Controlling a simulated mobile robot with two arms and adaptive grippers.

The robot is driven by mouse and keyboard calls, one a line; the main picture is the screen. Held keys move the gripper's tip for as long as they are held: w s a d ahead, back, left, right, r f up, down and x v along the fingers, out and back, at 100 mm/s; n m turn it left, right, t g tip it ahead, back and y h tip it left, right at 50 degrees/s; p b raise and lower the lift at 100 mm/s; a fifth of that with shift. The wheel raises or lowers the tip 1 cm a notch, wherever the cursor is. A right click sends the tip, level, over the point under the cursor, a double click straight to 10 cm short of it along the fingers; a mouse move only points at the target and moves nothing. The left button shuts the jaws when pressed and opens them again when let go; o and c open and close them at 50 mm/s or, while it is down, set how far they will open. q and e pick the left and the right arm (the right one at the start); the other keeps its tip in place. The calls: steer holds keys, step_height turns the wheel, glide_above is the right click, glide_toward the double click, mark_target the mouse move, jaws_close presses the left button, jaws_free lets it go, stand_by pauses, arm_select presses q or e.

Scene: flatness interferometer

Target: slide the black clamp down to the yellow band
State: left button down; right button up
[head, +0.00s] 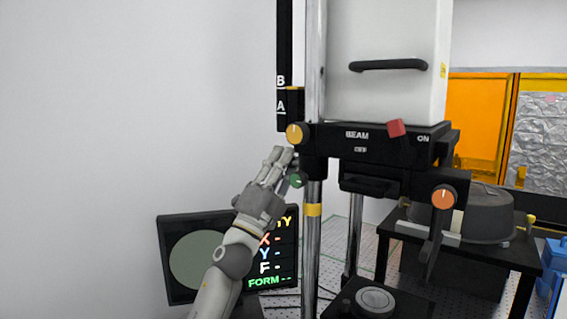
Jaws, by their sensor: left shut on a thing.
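The black clamp (314,168) sits around the chrome post, directly under the black beam housing, with a green knob (296,181) at its left side. The yellow band (313,210) is around the same post, a short way below the clamp, with bare chrome between them. My left gripper (284,158) reaches up from the lower left and is shut at the clamp's left side, beside the green knob. The fingers hide the exact contact. My right gripper is not in view.
The beam housing (375,140) carries a yellow knob (294,134), a red block (396,128) and an orange knob (443,197). A monitor (180,216) stands behind my left arm. A black table (480,252) with a grey round part is at right. Bare wall lies left.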

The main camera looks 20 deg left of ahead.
arm_select(q)
steer(key=shift+f, duration=0.2)
step_height(320, 180, down, 5)
steer(key=b, duration=0.4)
steer(key=shift+r+b, duration=0.2)
steer(key=shift+b, duration=0.1)
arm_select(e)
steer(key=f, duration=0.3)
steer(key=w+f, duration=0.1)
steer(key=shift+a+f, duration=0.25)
arm_select(q)
steer(key=c, duration=1.3)
jaws_free()
